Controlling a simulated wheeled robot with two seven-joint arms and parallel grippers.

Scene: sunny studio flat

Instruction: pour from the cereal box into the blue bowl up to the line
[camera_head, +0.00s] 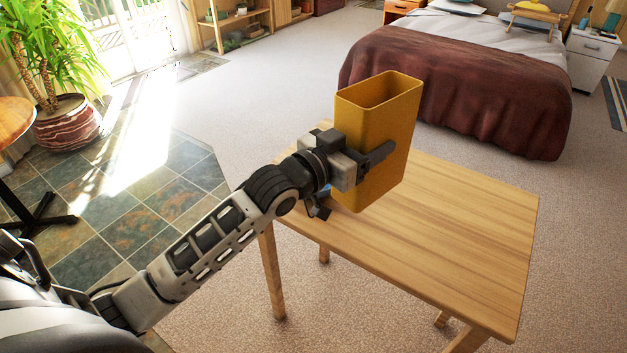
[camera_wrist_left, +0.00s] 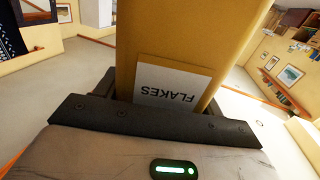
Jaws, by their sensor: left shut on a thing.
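The cereal box (camera_head: 385,150) is a tall yellow box with an open top, held about upright above the wooden table (camera_head: 470,235). In the left wrist view the box (camera_wrist_left: 185,35) carries a white label reading FLAKES, upside down. My left gripper (camera_head: 368,160) is shut on the box, with one dark finger across its near face. A small blue patch (camera_head: 325,189), likely the blue bowl, shows just below the gripper; the rest is hidden behind my gripper and the box. The bowl's line and contents cannot be seen. My right gripper is not in view.
The table's right and front parts are bare. A bed with a dark red cover (camera_head: 460,85) stands behind it. A potted plant (camera_head: 65,120) and a round table (camera_head: 14,120) are at the left. Carpet around the table is clear.

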